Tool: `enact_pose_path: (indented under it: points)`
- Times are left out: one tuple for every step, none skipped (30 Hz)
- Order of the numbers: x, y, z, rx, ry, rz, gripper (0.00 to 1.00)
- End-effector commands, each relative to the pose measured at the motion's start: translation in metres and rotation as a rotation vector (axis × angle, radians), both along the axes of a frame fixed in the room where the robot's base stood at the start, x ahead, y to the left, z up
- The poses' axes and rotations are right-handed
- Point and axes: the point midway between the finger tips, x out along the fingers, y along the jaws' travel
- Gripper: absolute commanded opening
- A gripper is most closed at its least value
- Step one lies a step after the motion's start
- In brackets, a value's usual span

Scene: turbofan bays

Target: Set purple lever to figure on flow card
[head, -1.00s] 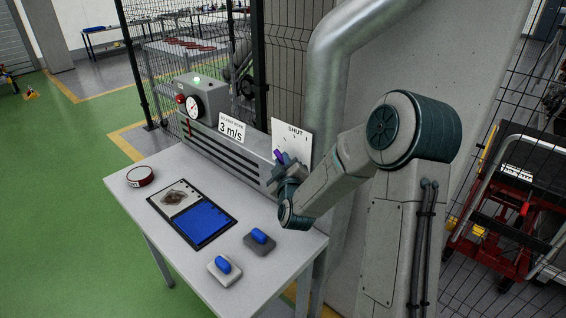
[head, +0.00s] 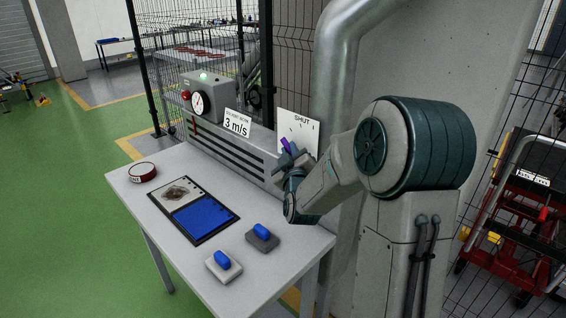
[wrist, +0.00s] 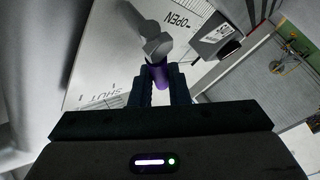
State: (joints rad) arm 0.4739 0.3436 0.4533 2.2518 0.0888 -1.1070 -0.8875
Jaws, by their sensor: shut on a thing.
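The purple lever (head: 285,145) stands in front of a white dial plate (head: 302,127) that reads SHUT at the top in the head view. In the wrist view the purple lever (wrist: 159,76) lies between the dark fingers of my gripper (wrist: 160,92), which is shut on it. A grey pivot joins the lever to the plate, which shows OPEN, SHUT and tick marks there. The flow card (head: 237,123) reads 3 m/s and stands on the grey slotted housing left of the plate. My gripper (head: 288,158) partly hides the lever's lower part in the head view.
A round gauge (head: 198,103) on a grey box, with a red button and lit green lamp, stands behind the table (head: 165,205). A large pipe rises behind my arm.

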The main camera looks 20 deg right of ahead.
Motion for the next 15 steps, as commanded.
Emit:
enact_pose_path:
  points:
    - [-0.0008,-0.0008,-0.0029,0.005,0.001,-0.001,0.0]
    - [-0.0011,-0.0012,-0.0022,0.006,0.0,-0.001,0.0]
    - [-0.0012,-0.0018,-0.0016,0.008,-0.002,-0.003,0.0]
    - [-0.0014,-0.0024,-0.0011,0.008,-0.001,-0.003,0.0]
    - [-0.0013,-0.0026,-0.0008,0.008,-0.001,-0.003,0.0]
    - [-0.0014,-0.0028,-0.0005,0.009,-0.001,-0.003,0.0]
    - [-0.0014,-0.0028,-0.0005,0.008,-0.001,-0.003,0.0]
    - [-0.0014,-0.0029,-0.0005,0.008,-0.001,-0.003,0.0]
    - [-0.0014,-0.0029,-0.0005,0.009,-0.001,-0.005,0.0]
    - [-0.0014,-0.0029,-0.0005,0.009,-0.001,-0.005,0.0]
    - [-0.0014,-0.0029,-0.0005,0.009,-0.001,-0.005,0.0]
    - [-0.0014,-0.0029,-0.0004,0.008,-0.001,-0.004,0.21]
    - [-0.0013,-0.0029,-0.0003,0.008,-0.001,-0.004,0.29]
    - [-0.0013,-0.0029,-0.0003,0.007,-0.001,-0.004,0.37]
    - [-0.0013,-0.0028,-0.0001,0.007,-0.001,-0.004,0.37]
